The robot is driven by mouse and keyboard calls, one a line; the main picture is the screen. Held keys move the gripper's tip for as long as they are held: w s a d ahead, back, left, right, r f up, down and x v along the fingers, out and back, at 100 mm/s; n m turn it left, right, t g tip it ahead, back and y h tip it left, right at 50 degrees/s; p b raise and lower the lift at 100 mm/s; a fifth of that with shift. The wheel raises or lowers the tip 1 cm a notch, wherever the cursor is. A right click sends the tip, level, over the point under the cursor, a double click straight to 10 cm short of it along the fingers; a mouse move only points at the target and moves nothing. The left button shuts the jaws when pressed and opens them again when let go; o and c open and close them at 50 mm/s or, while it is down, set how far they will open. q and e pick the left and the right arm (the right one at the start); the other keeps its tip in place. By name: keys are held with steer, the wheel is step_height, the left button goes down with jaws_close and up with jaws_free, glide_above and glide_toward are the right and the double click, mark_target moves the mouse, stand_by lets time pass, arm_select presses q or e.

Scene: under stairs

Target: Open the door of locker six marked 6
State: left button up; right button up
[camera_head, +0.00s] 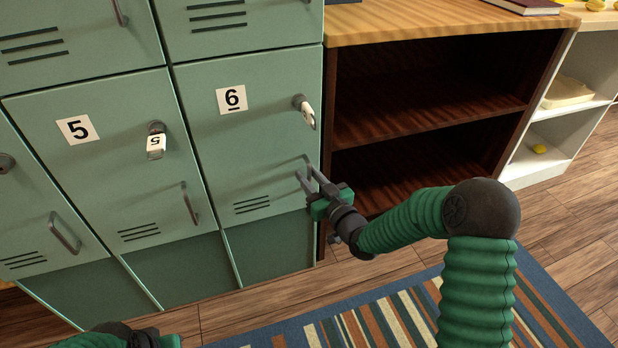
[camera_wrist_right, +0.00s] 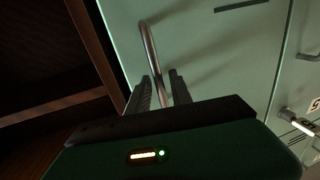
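The door of locker six (camera_head: 238,150) is pale green, with a white "6" label (camera_head: 232,98). It looks shut. A key with a white tag (camera_head: 305,109) sits in its lock at the upper right. Its bar handle (camera_head: 310,166) is at the right edge. My right gripper (camera_head: 312,184) is at that handle. In the right wrist view the handle (camera_wrist_right: 150,50) runs down between the two fingers (camera_wrist_right: 158,92), which stand apart with a gap. My left gripper is not clearly visible; only part of my left arm (camera_head: 115,338) shows at the bottom left.
Locker five (camera_head: 100,160), with its own tagged key (camera_head: 156,142) and handle (camera_head: 190,203), is to the left. An open dark wooden shelf (camera_head: 430,125) stands right beside locker six. A striped rug (camera_head: 400,322) lies on the wooden floor in front.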

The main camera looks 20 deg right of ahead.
jaws_close()
stand_by(1.2)
